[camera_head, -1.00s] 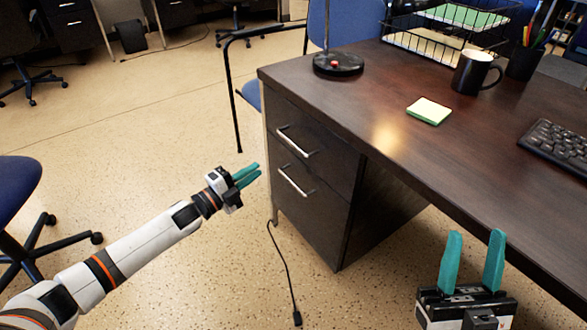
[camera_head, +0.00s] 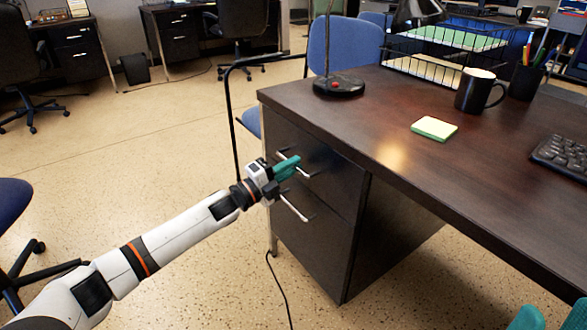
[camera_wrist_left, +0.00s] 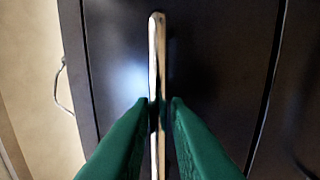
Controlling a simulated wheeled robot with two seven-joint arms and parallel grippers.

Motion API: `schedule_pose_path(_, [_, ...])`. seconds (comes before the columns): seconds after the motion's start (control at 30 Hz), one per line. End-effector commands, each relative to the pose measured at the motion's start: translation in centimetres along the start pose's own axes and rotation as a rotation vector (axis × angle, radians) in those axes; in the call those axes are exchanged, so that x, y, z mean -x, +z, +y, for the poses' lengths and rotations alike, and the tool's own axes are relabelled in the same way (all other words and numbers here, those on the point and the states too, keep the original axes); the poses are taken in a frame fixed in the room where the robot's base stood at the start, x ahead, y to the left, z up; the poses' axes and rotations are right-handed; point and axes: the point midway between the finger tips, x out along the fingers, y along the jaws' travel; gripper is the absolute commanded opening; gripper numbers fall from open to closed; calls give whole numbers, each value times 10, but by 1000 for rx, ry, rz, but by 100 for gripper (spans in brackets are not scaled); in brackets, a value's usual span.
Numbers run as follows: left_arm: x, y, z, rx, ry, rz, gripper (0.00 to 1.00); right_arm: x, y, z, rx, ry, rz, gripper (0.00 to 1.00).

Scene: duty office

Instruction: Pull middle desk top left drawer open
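The middle desk's top left drawer (camera_head: 335,180) has a dark front that looks flush with the desk. Its silver bar handle (camera_head: 304,173) runs upright through the left wrist view (camera_wrist_left: 157,45). My left gripper (camera_head: 297,162) is at this handle. In the left wrist view its green fingers (camera_wrist_left: 160,103) lie one on each side of the bar and look closed in on it; a thin gap may show at the right finger. My right gripper (camera_head: 553,314) shows only its fingertips at the bottom right, apart, with nothing seen between them.
The lower drawer handle (camera_head: 293,208) is just below my left gripper. The desktop (camera_head: 370,115) carries a lamp base (camera_head: 338,87), sticky notes (camera_head: 434,128), a mug (camera_head: 480,92) and a keyboard (camera_head: 562,155). A blue chair (camera_head: 345,45) stands behind.

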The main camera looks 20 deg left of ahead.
Motion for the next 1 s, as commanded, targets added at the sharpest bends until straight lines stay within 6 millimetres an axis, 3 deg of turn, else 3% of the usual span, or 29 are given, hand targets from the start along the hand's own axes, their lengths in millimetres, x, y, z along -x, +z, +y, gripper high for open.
schedule_pose_path(0.4, [-10, 0, 0, 1, 0, 0, 15, 2, -1, 0, 0, 0, 1, 44])
schedule_pose_path(0.5, [-10, 0, 0, 1, 0, 0, 0, 2, -1, 0, 0, 0, 1, 44])
schedule_pose_path(1.0, [-5, 0, 2, 2, -2, 0, 0, -3, 0, 0, 0, 0, 2, 44])
